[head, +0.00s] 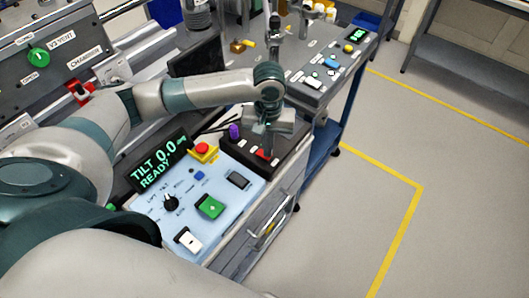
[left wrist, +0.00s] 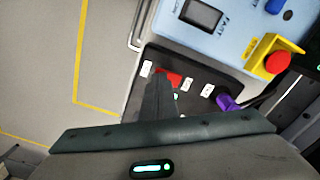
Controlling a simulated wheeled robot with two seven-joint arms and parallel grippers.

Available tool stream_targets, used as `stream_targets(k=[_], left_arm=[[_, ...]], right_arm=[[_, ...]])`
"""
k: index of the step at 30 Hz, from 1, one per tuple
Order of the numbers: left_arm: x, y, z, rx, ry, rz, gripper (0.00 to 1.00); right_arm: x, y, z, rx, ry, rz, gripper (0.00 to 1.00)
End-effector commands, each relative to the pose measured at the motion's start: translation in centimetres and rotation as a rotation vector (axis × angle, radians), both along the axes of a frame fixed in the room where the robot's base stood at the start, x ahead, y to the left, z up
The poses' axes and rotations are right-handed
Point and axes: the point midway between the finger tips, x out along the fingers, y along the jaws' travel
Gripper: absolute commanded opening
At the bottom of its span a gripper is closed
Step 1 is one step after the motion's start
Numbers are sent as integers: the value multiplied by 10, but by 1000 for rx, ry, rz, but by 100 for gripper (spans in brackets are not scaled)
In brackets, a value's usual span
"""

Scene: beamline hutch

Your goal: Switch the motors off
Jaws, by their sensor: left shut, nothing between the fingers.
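A black box (left wrist: 205,70) carries a red switch (left wrist: 172,77), small white labels and a purple knob (left wrist: 228,101). The red switch (head: 263,153) and purple knob (head: 235,131) also show in the head view, beyond the pale blue panel. My left gripper (head: 267,142) points down over the box, its fingers shut and empty. In the left wrist view its fingertips (left wrist: 160,82) are at the red switch and partly cover it; I cannot tell whether they touch it. The labels are too small to read. My right gripper is not in view.
The pale blue panel (head: 232,208) has a red emergency button (head: 202,149) in a yellow housing, a green switch (head: 210,206), a white switch (head: 188,240) and a display (head: 160,161) reading "TILT 0.0 READY". A blue cart (head: 322,146) stands behind. Floor at right is clear.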

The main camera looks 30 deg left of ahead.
Motion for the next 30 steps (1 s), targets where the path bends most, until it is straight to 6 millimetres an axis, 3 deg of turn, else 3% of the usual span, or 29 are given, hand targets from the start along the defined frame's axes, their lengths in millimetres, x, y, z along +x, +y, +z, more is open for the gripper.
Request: stream_targets(k=[30], left_arm=[[-1,0,-7,1,4,-1,0]], right_arm=[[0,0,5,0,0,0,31]])
